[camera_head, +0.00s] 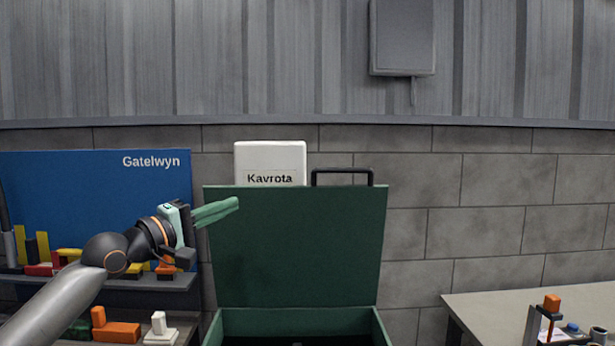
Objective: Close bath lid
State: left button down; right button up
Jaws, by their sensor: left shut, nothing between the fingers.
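The bath lid (300,250) is a dark green panel standing raised and open at the back of the green bath (212,330), whose upper rim shows at the bottom of the view. A black handle (342,171) sits on the lid's top edge. My left gripper (236,203) is shut and empty, its green fingers pointing right near the lid's upper left corner. They overlap the lid in the picture; I cannot tell whether they touch it. My right gripper is not in view. Most of the bath's inside is below the frame.
A blue Gatelwyn board (90,190) and a shelf (150,282) with coloured parts stand at the left. A white Kavrota box (270,160) shows behind the lid. A table (530,305) with small items stands at the right. A grey box (402,38) hangs on the wall.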

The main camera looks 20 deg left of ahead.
aim_at(313, 245)
jog(key=i, duration=0.85)
